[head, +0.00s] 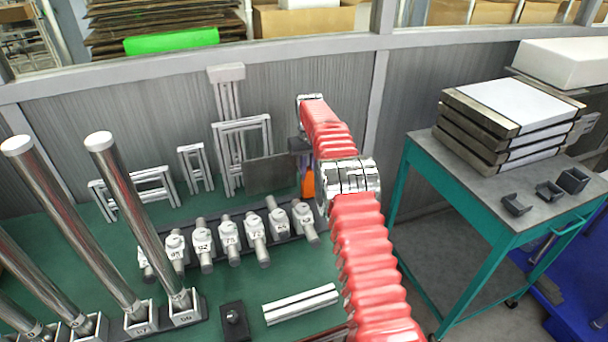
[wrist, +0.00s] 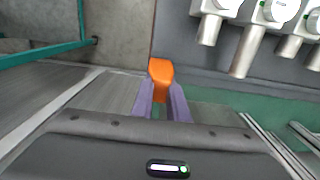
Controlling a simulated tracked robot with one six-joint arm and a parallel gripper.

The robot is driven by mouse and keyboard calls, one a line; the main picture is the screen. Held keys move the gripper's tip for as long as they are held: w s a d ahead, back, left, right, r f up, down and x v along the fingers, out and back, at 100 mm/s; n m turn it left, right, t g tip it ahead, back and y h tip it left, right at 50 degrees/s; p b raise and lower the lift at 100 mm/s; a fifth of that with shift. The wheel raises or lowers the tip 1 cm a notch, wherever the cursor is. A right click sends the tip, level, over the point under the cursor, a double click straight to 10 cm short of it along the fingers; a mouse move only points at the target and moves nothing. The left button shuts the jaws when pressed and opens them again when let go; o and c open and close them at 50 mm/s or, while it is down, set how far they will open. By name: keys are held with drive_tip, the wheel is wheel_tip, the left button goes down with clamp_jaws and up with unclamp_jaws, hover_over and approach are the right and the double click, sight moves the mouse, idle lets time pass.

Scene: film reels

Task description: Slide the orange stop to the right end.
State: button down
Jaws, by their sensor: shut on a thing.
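The orange stop (head: 307,183) shows in the head view beyond the row of numbered white holders, partly hidden by my arm. In the wrist view the orange stop (wrist: 160,72) stands near the middle, between the tips of my two purple fingers. My gripper (wrist: 161,95) is shut on the orange stop, one finger on each side of it. In the head view the fingers are mostly hidden behind my red arm. Whatever the stop slides along is not clear in either view.
Several numbered white holders (head: 229,236) stand in a dark rack close to the stop. A dark plate (head: 265,175) and white frames (head: 228,150) stand along the grey wall. Tall metal rods (head: 135,215) rise at left. A teal cart (head: 500,205) stands at right beyond a floor gap.

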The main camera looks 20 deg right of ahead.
drive_tip(key=c, duration=1.9)
unclamp_jaws()
drive_tip(key=shift+d, duration=0.35)
drive_tip(key=shift+c, duration=0.2)
drive_tip(key=shift+o, duration=1.1)
drive_tip(key=shift+a, duration=0.1)
drive_tip(key=shift+r, duration=0.1)
drive_tip(key=shift+r, duration=3.65)
